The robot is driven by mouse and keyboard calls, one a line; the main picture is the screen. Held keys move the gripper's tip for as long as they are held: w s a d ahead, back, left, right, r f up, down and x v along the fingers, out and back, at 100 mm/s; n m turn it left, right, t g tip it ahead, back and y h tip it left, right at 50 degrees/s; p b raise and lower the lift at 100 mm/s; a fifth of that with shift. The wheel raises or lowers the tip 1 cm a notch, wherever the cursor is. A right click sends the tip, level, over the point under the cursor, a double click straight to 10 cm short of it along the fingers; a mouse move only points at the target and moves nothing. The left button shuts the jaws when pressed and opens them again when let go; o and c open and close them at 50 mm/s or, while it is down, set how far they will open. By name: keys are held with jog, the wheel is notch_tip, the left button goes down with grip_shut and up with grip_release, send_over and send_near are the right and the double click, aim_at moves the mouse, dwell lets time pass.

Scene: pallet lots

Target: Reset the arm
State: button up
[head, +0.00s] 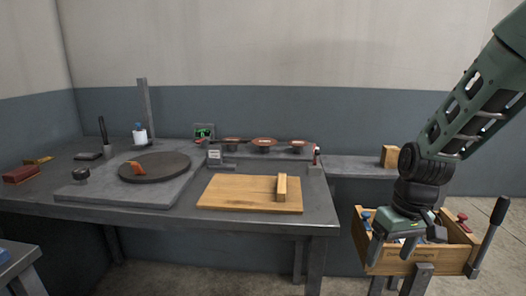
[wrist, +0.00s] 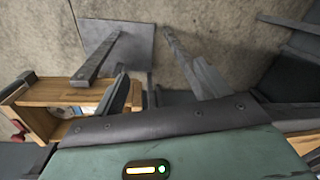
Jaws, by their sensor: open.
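My gripper (head: 392,252) is in the head view at the right, at the end of my green arm, with its fingers pointing down. It is in front of or over a wooden crate (head: 425,266); the exact gap cannot be told. Its fingers are apart and nothing shows between them. In the wrist view, my gripper (wrist: 146,62) shows with two dark fingers spread over concrete floor and grey metal bars. The wooden crate (wrist: 50,92) is at the left of that view.
A grey workbench (head: 322,215) spans the left and middle, bearing a wooden board (head: 235,192) with a small block (head: 281,188), and a dark round disc (head: 154,166). A wooden block (head: 389,156) stands on a shelf behind my arm. A black-handled lever (head: 488,235) rises at the crate's right.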

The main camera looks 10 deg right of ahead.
jog(key=s+a+r+n, duration=0.3)
jog(key=s+a, duration=0.6)
jog(key=a, duration=0.1)
jog(key=s+a+r+n, duration=0.2)
jog(key=s+a+n, duration=0.2)
jog(key=s+a, duration=0.55)
notch_tip(320, 180, up, 14)
jog(key=p, duration=1.4)
jog(key=shift+d+m+h, duration=0.2)
jog(key=shift+m+h, duration=0.1)
